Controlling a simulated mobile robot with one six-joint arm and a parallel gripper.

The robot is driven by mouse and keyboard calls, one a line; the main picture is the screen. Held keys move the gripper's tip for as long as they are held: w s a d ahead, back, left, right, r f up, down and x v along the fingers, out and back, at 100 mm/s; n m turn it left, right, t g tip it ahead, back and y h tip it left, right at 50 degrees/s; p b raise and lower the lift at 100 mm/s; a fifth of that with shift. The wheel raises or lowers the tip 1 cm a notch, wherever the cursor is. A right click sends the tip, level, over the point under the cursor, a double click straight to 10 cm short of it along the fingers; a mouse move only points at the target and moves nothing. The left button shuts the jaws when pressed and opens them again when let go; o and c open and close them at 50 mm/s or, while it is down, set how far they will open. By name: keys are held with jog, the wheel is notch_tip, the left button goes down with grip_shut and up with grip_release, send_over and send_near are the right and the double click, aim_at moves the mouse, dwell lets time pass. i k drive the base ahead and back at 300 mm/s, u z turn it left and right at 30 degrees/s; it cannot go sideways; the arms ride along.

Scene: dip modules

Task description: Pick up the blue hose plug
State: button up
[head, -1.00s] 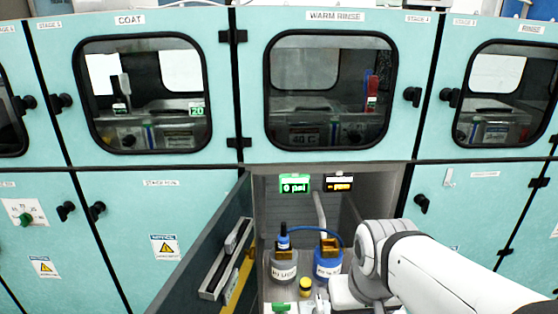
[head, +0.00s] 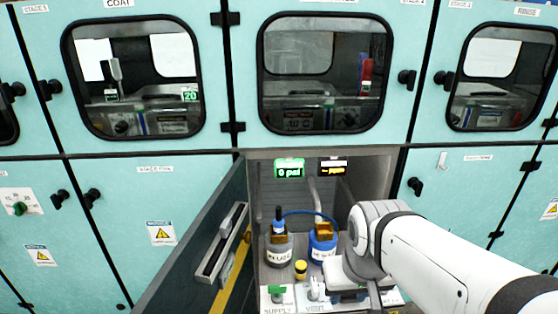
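A blue plug with a dark upper part (head: 279,227) stands upright at the top of the left grey bottle (head: 279,251) in the open lower cabinet. A thin blue hose (head: 310,212) arches from near it to the right, blue bottle (head: 322,246). Both bottles have orange-brown brackets at the neck. My gripper (head: 347,284) is low in front of the cabinet, right of the bottles and apart from the plug. Its fingers are not clear, and my white arm covers the cabinet's right side.
The cabinet door (head: 205,262) stands open on the left. A yellow-capped item (head: 300,268), a green valve handle (head: 277,290) and SUPPLY and VENT labels are in front of the bottles. A green display (head: 289,168) reads 0 psi.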

aim_at(278, 222)
jog(key=z, duration=0.2)
jog(key=i, duration=0.85)
jog(key=u, duration=0.8)
